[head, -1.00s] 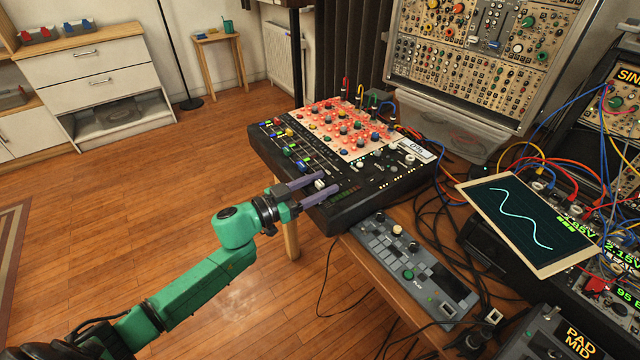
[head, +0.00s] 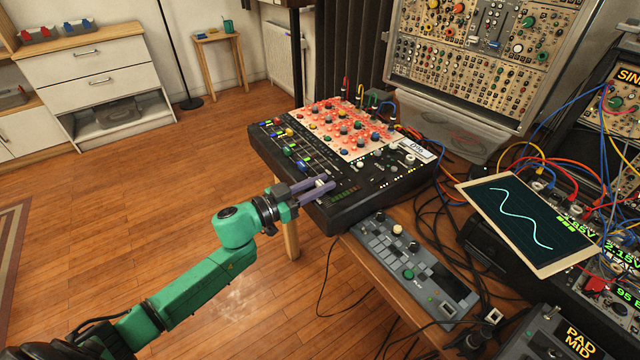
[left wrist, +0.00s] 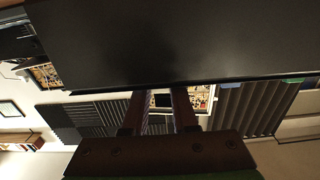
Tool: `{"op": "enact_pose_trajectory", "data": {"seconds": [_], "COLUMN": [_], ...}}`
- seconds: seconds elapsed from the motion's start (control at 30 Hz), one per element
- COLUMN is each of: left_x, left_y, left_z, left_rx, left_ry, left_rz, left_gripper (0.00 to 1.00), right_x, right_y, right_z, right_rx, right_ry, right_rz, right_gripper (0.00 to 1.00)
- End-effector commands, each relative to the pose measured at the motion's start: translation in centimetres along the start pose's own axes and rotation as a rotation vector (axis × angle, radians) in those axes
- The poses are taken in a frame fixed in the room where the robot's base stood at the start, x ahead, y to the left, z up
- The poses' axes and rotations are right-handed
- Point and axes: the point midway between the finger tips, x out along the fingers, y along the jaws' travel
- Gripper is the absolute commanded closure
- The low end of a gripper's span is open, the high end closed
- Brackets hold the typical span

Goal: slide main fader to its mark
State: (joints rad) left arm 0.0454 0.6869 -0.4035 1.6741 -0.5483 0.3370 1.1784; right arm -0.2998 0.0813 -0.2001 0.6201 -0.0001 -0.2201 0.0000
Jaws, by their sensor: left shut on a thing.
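The mixer (head: 345,200) is a black desk with a red-lit, cream knob panel and a row of coloured fader caps along its left side. My left gripper (head: 322,184) is at the mixer's near left edge, its purple fingers closed on the pale main fader cap (head: 319,183). The fingers hide most of the cap and its slot, and I cannot make out the mark. In the left wrist view the two fingers (left wrist: 160,100) reach forward beneath a large dark surface. My right gripper is not in view.
A tablet (head: 520,224) showing a wave and many patch cables (head: 560,170) are further right. Open floor (head: 120,220) lies to the left.

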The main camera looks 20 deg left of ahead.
Motion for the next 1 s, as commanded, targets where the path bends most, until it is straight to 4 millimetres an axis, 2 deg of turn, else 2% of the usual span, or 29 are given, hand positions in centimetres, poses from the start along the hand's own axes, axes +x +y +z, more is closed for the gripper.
{"op": "enact_pose_trajectory", "data": {"seconds": [0.83,1.0], "left_x": [0.0,1.6], "left_y": [0.0,0.0], "left_z": [0.1,-0.3], "left_rx": [0.000,-0.001], "left_ry": [-0.001,0.002], "left_rz": [0.000,0.000], "left_gripper": [1.00,1.00], "right_x": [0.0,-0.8], "right_y": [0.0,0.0], "right_z": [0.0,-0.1], "right_rx": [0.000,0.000], "right_ry": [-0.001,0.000], "right_rz": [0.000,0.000], "right_gripper": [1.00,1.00]}}
